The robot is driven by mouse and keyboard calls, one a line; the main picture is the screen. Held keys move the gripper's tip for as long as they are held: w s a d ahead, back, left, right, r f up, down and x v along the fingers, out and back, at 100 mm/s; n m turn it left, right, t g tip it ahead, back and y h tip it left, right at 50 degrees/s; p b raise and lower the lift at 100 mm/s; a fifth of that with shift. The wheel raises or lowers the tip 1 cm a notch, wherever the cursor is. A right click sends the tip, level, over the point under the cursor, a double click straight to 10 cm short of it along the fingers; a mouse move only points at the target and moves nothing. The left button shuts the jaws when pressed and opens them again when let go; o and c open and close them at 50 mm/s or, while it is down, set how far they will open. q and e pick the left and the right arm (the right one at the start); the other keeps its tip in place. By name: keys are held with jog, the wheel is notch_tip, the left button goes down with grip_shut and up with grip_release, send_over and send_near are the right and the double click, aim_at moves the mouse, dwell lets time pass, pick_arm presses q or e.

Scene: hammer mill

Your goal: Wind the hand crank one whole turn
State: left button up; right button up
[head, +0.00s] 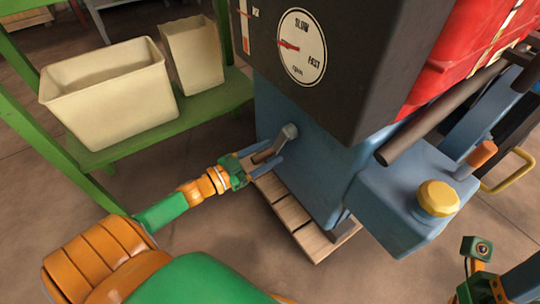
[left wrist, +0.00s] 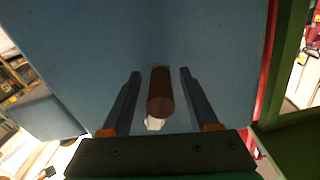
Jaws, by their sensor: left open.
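The hand crank has a grey arm (head: 289,131) on the blue side of the mill and a brown handle (head: 263,154). My left gripper (head: 264,160) is at the handle, with its fingers pointing at the machine. In the left wrist view the round end of the brown handle (left wrist: 160,104) shows between the two open fingers (left wrist: 160,72), with a gap on each side. A pale piece below the handle is partly hidden by it. Part of my right arm (head: 480,250) shows at the lower right; its fingers are not clear.
The mill (head: 305,170) stands on a wooden pallet (head: 290,212), with a speed dial (head: 301,47) above the crank. A green bench (head: 150,135) with two cream bins (head: 110,88) stands left. A yellow knob (head: 438,197) and orange-tipped lever (head: 482,153) are at right.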

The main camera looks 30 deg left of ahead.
pick_arm(q)
jog(key=shift+w+d, duration=0.2)
jog(key=shift+w, duration=0.3)
jog(key=shift+c, duration=0.3)
grip_shut()
dwell(0.8)
